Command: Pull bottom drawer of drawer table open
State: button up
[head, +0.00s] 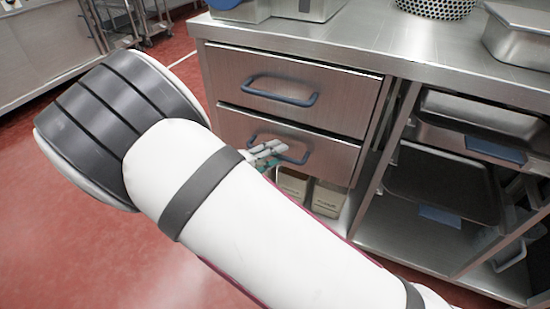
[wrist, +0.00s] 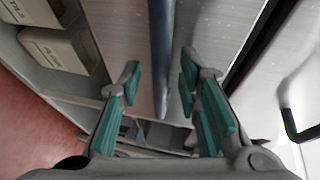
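The steel drawer table has two stacked drawers. The bottom drawer (head: 325,160) looks shut, its front about flush with the top drawer (head: 340,105). Its blue-grey bar handle (head: 297,158) is partly hidden by my gripper (head: 265,152) in the head view. In the wrist view, the handle (wrist: 162,45) runs lengthwise between the green-padded fingers of my gripper (wrist: 160,78). The fingers are open, with a gap on each side of the bar. My arm hides the lower left of the drawer table in the head view.
Boxes (head: 327,198) stand on the shelf below the drawers. Steel trays (head: 440,185) sit in the open rack to the right. The steel countertop (head: 370,40) holds pans and a perforated bowl (head: 437,7). Red floor (head: 60,230) is open at the left.

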jog(key=shift+w+d, duration=0.15)
grip_shut()
jog(key=s+a+p, duration=0.3)
jog(key=s, duration=0.7)
jog(key=s+a+p, duration=0.3)
jog(key=s+a, duration=0.1)
jog(key=s, duration=0.6)
jog(key=s+a+p, duration=0.4)
jog(key=s, duration=0.6)
jog(key=shift+s, duration=0.4)
jog(key=shift+a+f, duration=0.1)
grip_release()
